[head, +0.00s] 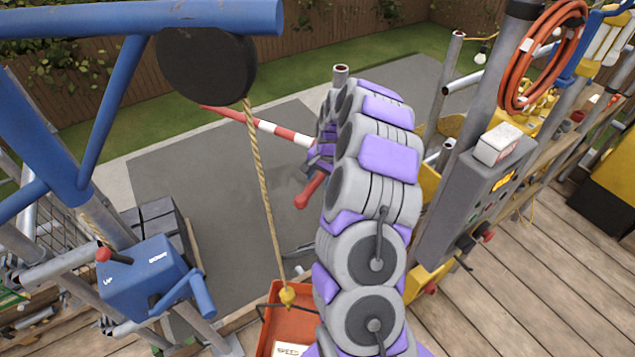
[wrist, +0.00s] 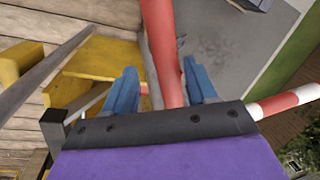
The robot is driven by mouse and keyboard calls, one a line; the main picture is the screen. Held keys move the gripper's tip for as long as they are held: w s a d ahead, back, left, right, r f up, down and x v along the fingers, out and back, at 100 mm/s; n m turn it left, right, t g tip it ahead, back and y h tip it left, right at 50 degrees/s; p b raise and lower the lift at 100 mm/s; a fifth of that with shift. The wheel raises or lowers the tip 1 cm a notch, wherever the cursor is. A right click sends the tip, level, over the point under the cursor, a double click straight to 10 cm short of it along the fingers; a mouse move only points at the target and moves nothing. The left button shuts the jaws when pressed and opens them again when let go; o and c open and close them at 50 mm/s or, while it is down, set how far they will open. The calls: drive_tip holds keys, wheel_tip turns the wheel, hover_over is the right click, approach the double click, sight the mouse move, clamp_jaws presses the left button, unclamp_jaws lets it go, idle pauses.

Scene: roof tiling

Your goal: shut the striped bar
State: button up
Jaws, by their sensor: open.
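The striped bar (head: 268,128), red and white, reaches out to the left beyond my arm in the head view, tilted slightly. A striped part of it (wrist: 290,102) also shows at the right of the wrist view. A red rod (head: 308,190) with a rounded end points down beside my wrist. In the wrist view the red rod (wrist: 163,45) runs between the two blue fingers of my gripper (wrist: 160,88). The fingers are open, one on each side of the rod. My arm hides where the rod and the bar meet.
A yellow frame (wrist: 85,75) stands close to the left finger in the wrist view. A grey control box (head: 470,205) is right of my arm. A rope (head: 262,190) hangs at left above an orange bin (head: 283,318). Grey paving (head: 200,200) lies beyond.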

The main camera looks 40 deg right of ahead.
sight(308, 186)
drive_tip(key=shift+w+a+f, duration=0.15)
drive_tip(key=shift+f, duration=0.4)
drive_tip(key=a, duration=0.3)
drive_tip(key=shift+a+f, duration=0.1)
drive_tip(key=shift+a, duration=0.25)
drive_tip(key=d, duration=0.2)
drive_tip(key=shift+d+f, duration=0.3)
drive_tip(key=shift+d, duration=0.1)
drive_tip(key=c, duration=0.4)
drive_tip(key=shift+d, duration=0.2)
drive_tip(key=shift+c, duration=0.8)
drive_tip(key=shift+a+r, duration=0.1)
drive_tip(key=shift+a, duration=0.7)
clamp_jaws()
